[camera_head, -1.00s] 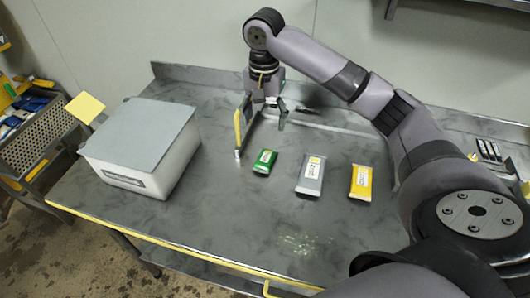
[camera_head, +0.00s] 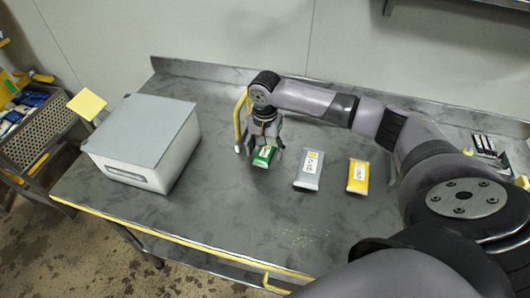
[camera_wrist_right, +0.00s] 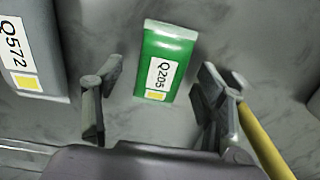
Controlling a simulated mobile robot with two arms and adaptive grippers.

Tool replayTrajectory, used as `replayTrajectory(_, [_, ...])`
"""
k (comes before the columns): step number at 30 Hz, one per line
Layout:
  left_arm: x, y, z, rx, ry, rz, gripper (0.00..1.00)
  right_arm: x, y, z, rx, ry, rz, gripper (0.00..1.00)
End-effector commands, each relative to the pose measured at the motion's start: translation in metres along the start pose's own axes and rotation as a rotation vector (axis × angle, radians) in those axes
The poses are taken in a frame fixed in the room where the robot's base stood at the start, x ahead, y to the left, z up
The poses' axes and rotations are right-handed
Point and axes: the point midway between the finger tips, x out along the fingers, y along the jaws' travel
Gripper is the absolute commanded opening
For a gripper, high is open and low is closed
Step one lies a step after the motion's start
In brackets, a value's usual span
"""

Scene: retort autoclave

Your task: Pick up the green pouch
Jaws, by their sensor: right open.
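The green pouch (camera_head: 264,156) lies on the metal table in the head view, with a white label. In the right wrist view the green pouch (camera_wrist_right: 167,62) shows whole, its label reading Q205. My right gripper (camera_head: 259,150) is right over the pouch in the head view and covers part of it. In the right wrist view my right gripper (camera_wrist_right: 155,98) is open, with one finger on each side of the pouch's near end and gaps between. My left gripper is not in view.
A grey pouch (camera_head: 309,170) and a yellow pouch (camera_head: 358,177) lie to the right of the green one. A lidded grey box (camera_head: 145,135) stands at the left. A yellow bar (camera_wrist_right: 262,142) is beside my right gripper. The table's front is clear.

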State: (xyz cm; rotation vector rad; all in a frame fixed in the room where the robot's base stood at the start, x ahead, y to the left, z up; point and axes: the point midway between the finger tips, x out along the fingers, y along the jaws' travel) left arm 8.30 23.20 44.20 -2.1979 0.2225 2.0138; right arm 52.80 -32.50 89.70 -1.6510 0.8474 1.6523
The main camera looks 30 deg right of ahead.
Motion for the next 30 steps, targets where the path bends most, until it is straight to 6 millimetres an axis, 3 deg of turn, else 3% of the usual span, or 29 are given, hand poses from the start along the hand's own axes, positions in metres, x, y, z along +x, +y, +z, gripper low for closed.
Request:
replayTrajectory(8, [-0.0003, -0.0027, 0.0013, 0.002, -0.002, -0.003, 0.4, 0.0048, 0.0, -0.0001, 0.0, 0.001, 0.0, 0.65])
replayTrajectory(30, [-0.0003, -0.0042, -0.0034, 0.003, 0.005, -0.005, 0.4, 0.0041, -0.0002, -0.0001, 0.0, 0.001, -0.001, 0.16])
